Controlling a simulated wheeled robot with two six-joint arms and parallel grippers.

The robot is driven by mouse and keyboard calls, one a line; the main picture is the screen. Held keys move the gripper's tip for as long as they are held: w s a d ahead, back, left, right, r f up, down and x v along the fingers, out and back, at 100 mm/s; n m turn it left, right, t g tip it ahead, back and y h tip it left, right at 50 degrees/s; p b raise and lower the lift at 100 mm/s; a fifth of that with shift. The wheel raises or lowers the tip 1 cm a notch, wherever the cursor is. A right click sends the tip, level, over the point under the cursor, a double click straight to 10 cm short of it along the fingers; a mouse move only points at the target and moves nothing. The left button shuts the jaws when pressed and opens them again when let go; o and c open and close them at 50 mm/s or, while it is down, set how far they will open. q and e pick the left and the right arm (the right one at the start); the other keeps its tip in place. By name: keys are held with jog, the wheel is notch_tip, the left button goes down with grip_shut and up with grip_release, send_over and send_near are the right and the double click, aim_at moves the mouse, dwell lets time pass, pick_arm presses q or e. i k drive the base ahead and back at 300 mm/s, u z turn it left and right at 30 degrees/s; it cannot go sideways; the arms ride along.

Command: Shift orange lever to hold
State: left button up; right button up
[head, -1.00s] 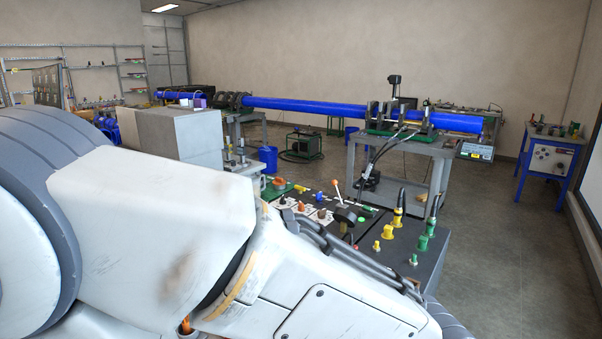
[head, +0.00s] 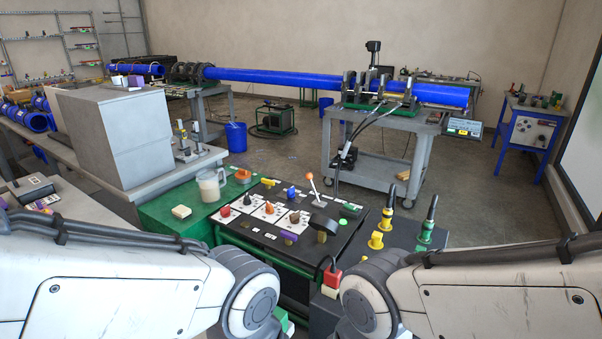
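A slim upright lever (head: 312,188) with orange and pale colouring stands near the back of the black control panel (head: 333,245), in the middle of the head view. It leans slightly to the left. The panel's small labels are too small to read, so I cannot tell which position is hold. My two arms come in from the lower left and lower right, in front of the panel. Both grippers are out of the picture, and the arms' joints cover part of the panel cabinet's lower front.
Several coloured knobs surround the lever, including an orange knob (head: 269,208). A black rounded part (head: 324,222) sits just in front of it. Yellow and green fittings (head: 376,240) stand at right. A green box (head: 160,217) with a clear mug (head: 209,188) is at left.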

aim_at(310, 176)
jog(key=z, duration=1.65)
jog(key=i, duration=3.3)
jog(key=u, duration=1.1)
jog(key=i, duration=3.2)
jog(key=u, duration=0.05)
